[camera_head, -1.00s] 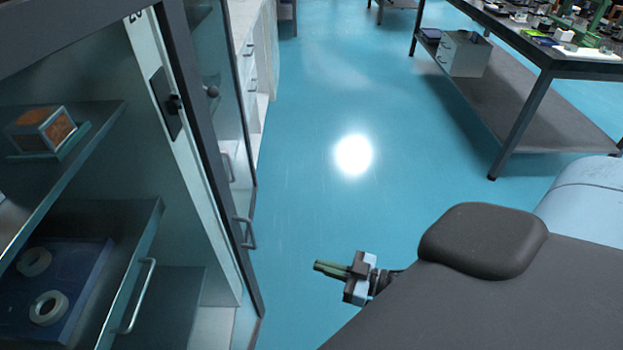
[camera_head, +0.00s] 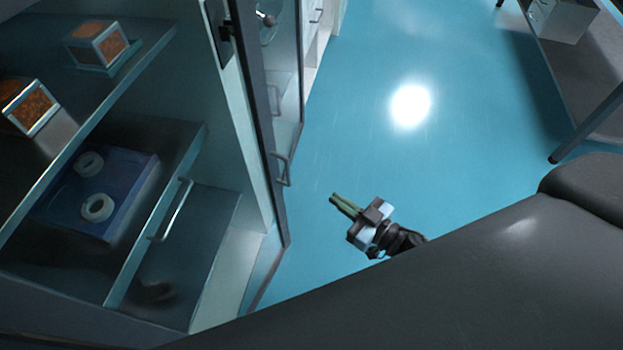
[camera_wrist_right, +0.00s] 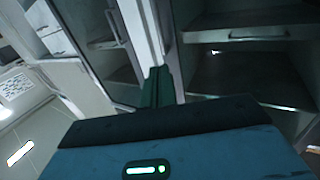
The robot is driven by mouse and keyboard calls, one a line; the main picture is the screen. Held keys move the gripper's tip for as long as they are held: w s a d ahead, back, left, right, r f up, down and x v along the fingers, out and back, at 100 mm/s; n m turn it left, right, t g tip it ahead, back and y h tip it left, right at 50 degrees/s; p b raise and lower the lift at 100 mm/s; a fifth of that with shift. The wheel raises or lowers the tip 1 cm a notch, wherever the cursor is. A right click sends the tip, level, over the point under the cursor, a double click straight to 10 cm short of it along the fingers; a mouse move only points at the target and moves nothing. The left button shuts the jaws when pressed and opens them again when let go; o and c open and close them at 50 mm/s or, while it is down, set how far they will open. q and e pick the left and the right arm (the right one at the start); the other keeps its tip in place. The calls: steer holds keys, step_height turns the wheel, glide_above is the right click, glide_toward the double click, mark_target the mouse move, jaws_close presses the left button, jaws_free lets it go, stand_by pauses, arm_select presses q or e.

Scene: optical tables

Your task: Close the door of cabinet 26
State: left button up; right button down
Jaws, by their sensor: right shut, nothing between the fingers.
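The cabinet at left shows its interior, and its dark-framed glass door (camera_head: 262,130) appears to stand open beside the pale post. A bar handle (camera_head: 282,168) sits low on the door. The number label is out of the head view now. My right gripper (camera_head: 341,202) has its green fingers together and empty, to the right of the handle and apart from it in the picture. In the right wrist view the shut fingers (camera_wrist_right: 158,84) point toward pale and dark uprights with a shelf to their right. My left gripper is not in view.
Inside the cabinet are a shelf with orange-sided boxes (camera_head: 97,43) and a blue tray (camera_head: 130,165) with white rings. A drawer handle (camera_head: 170,208) is below. Blue floor (camera_head: 400,170) is clear right of the door. A table leg (camera_head: 585,125) stands at far right.

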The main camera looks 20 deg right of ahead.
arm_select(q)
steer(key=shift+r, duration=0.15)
arm_select(e)
steer(key=x, duration=0.9)
steer(key=shift+w, duration=0.15)
